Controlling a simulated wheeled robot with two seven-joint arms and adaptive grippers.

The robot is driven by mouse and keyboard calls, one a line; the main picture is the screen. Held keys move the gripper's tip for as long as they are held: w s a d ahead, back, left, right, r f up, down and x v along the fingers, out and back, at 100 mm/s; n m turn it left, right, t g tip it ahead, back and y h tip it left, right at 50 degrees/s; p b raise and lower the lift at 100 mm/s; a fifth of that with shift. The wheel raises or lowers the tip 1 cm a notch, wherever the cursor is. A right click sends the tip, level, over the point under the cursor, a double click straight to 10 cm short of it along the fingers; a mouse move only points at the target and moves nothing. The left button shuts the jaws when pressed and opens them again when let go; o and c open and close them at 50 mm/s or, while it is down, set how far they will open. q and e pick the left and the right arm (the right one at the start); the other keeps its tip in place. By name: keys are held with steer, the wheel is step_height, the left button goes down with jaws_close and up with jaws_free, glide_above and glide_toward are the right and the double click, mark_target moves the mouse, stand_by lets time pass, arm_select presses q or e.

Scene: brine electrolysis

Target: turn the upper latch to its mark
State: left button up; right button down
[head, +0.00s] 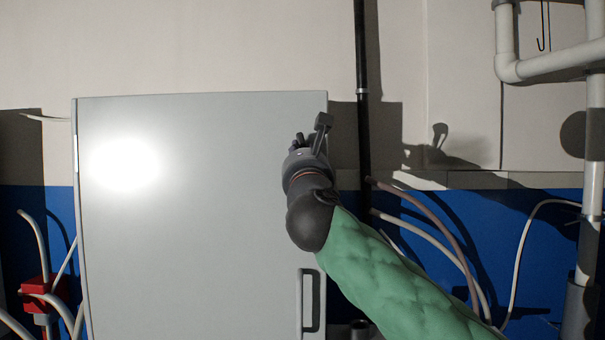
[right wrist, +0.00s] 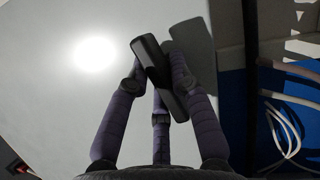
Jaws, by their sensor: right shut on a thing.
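The upper latch (head: 323,122) is a dark bar near the top right edge of a grey cabinet door (head: 190,230). In the right wrist view the latch (right wrist: 153,64) is tilted, its upper end leaning left. My right gripper (head: 311,140) is at the latch, its fingers on both sides of it. In the right wrist view the gripper's purple-grey fingers (right wrist: 155,88) are shut on the latch. The latch's base is partly hidden by the fingers in the head view. I cannot make out a mark. My left gripper is not in view.
A door handle (head: 309,301) is low on the cabinet's right side. A black vertical pipe (head: 363,140) runs just right of the cabinet. Loose hoses (head: 455,250) hang at right, near white pipes (head: 555,62). A red fitting (head: 42,292) is at lower left.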

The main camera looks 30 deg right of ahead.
steer(key=shift+w+f+m+g+h+b, duration=0.1)
steer(key=shift+m+g+h+b, duration=0.35)
steer(key=shift+m, duration=0.7)
steer(key=shift+m+g+h+b, duration=0.15)
steer(key=shift+m+h+b, duration=0.5)
steer(key=shift+m, duration=0.8)
steer(key=c, duration=1.1)
jaws_free()
steer(key=v, duration=1.2)
steer(key=shift+a, duration=0.1)
